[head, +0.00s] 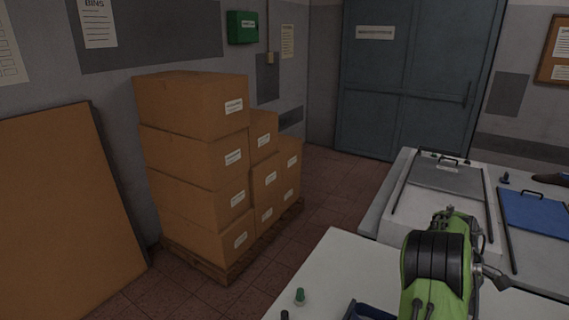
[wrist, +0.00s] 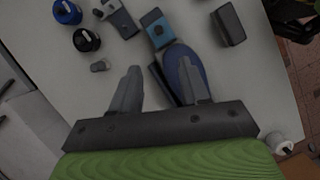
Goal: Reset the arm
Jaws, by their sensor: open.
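My gripper (wrist: 159,68) is open in the wrist view, its two grey fingers spread over a pale tabletop (wrist: 255,80). A dark blue, rounded, elongated piece (wrist: 187,68) lies beneath, partly hidden behind the right finger. I cannot tell from the picture whether a finger touches it; nothing appears clamped. In the head view my green and black arm stands at the lower right over the white table (head: 330,265). The gripper's fingers cannot be made out there.
Blue-lidded and dark round containers (wrist: 86,40), a blue block (wrist: 157,28) and a dark grey block (wrist: 228,25) lie on the table. Stacked cartons (head: 195,150) stand on a pallet. Floor lies clear before the door (head: 405,75).

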